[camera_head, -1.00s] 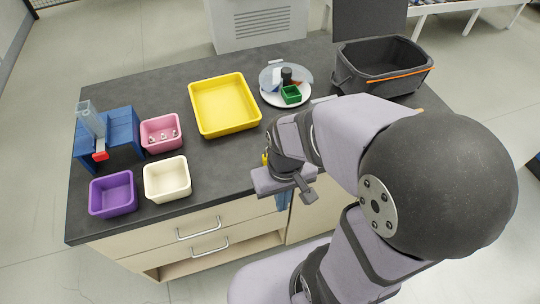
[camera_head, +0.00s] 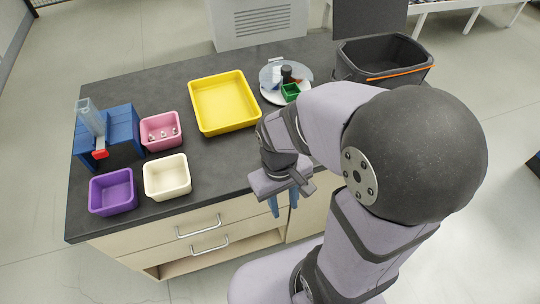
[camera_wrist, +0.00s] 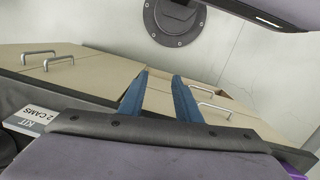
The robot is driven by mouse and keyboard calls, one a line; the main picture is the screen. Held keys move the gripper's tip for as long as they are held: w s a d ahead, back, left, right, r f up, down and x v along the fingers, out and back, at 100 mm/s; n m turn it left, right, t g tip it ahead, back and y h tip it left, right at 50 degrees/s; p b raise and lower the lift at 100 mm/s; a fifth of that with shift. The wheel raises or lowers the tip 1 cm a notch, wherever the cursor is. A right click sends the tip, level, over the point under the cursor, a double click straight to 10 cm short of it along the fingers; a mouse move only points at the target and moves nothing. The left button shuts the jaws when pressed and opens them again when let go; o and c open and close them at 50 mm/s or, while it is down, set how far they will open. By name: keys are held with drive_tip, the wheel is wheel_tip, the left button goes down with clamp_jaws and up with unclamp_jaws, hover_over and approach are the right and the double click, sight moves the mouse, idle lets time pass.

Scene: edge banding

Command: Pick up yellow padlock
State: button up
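I see no yellow padlock in either current view; my arm covers part of the table in the head view. My gripper (camera_head: 283,202) hangs at the table's front edge in the head view, in front of the cabinet. In the wrist view, the two blue fingers of my gripper (camera_wrist: 160,75) stand apart with nothing between them. Behind them are the cabinet front and the floor.
On the dark table (camera_head: 215,165) are a yellow tray (camera_head: 224,103), a pink bin (camera_head: 161,132), a cream bin (camera_head: 167,177), a purple bin (camera_head: 113,192), a blue stand (camera_head: 123,126) and a round plate (camera_head: 272,97). A black crate (camera_head: 383,61) stands at the back right.

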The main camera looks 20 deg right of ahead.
drive_tip(key=w+d+f+n+g+h+b, duration=0.1)
drive_tip(key=w+d+f+n+h+b, duration=0.2)
drive_tip(key=n+h, duration=0.85)
drive_tip(key=w+a+n+t+h, duration=0.1)
drive_tip(key=w+a+n+t, duration=0.2)
drive_tip(key=w+a+n+t+h, duration=0.1)
drive_tip(key=w+a+n+t, duration=0.2)
drive_tip(key=w+n+t, duration=0.1)
drive_tip(key=w+a+n+t+h, duration=0.1)
drive_tip(key=w+a+n+t, duration=0.2)
drive_tip(key=w+n+t, duration=0.1)
drive_tip(key=shift+w+a+f, duration=0.25)
drive_tip(key=shift+f, duration=0.1)
drive_tip(key=shift+r+p+x, duration=0.15)
drive_tip(key=shift+p+x, duration=0.6)
drive_tip(key=shift+x, duration=0.75)
drive_tip(key=shift+r+p+x, duration=0.1)
drive_tip(key=shift+p+x, duration=0.6)
drive_tip(key=shift+x, duration=1.5)
drive_tip(key=shift+f, duration=0.1)
clamp_jaws()
